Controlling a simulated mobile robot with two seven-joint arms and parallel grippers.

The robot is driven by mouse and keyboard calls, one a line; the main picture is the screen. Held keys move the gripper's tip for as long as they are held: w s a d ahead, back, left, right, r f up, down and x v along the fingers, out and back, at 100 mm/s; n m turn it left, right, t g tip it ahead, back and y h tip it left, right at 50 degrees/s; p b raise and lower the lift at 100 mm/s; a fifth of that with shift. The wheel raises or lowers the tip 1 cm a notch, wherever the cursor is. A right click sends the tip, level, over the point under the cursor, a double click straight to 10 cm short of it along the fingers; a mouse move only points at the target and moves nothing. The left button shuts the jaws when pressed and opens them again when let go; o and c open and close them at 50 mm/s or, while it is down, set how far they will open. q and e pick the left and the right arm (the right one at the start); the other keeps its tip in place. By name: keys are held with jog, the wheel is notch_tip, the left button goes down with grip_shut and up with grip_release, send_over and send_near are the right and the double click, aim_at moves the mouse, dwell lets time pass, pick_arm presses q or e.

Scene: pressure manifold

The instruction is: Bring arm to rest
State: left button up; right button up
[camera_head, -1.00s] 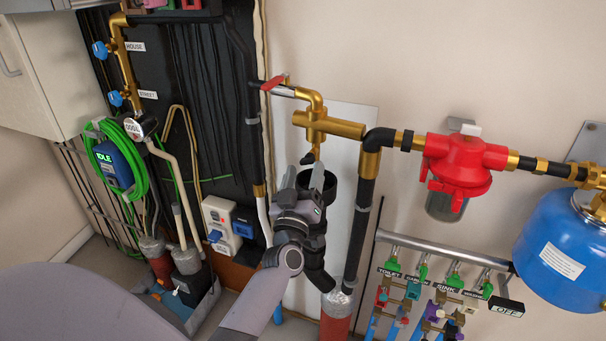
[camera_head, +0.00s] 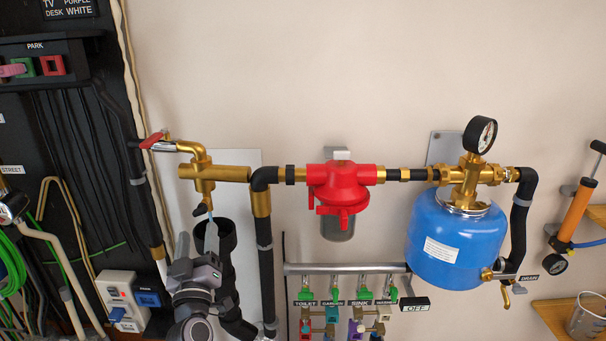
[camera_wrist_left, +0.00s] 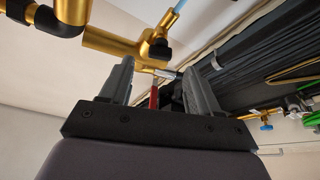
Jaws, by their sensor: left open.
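My left gripper (camera_head: 197,240) is in the lower left of the head view, below the brass fitting (camera_head: 205,175) and in front of a black funnel-topped pipe (camera_head: 228,240). Its fingers are apart, with nothing seen held between them. In the left wrist view the two grey fingers (camera_wrist_left: 157,72) stand apart below the brass pipework (camera_wrist_left: 110,42). A red lever shows in the gap between them, apparently beyond the fingers. A thin light-blue piece hangs under the fitting, close to one fingertip; I cannot tell if they touch. My right gripper is not in view.
A red-handled valve (camera_head: 152,140) sits left of the fitting. A red regulator (camera_head: 340,186), a blue tank (camera_head: 456,240) and a gauge (camera_head: 480,135) run along the wall to the right. A row of small valves (camera_head: 347,292) is below. A black cable panel (camera_head: 70,160) is at left.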

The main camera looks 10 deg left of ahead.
pick_arm(q)
jog(key=s+d+f+m+g+h, duration=0.2)
jog(key=s+d+f+m+h, duration=0.3)
jog(key=f, duration=0.3)
jog(key=s+d+f+m+g+h, duration=0.3)
jog(key=s+d+f+m+h, duration=0.15)
jog(key=s+f, duration=0.3)
jog(key=s+d+f+m+g, duration=0.1)
jog(key=s+d+f+g, duration=0.1)
jog(key=s+f, duration=0.2)
jog(key=s+d+f+m+g+h, duration=0.1)
jog(key=s+d+f+g, duration=0.1)
jog(key=s, duration=0.8)
notch_tip(320, 180, down, 2)
jog(key=shift+d+f+g, duration=0.15)
jog(key=shift+f+g, duration=0.05)
jog(key=shift+g, duration=0.4)
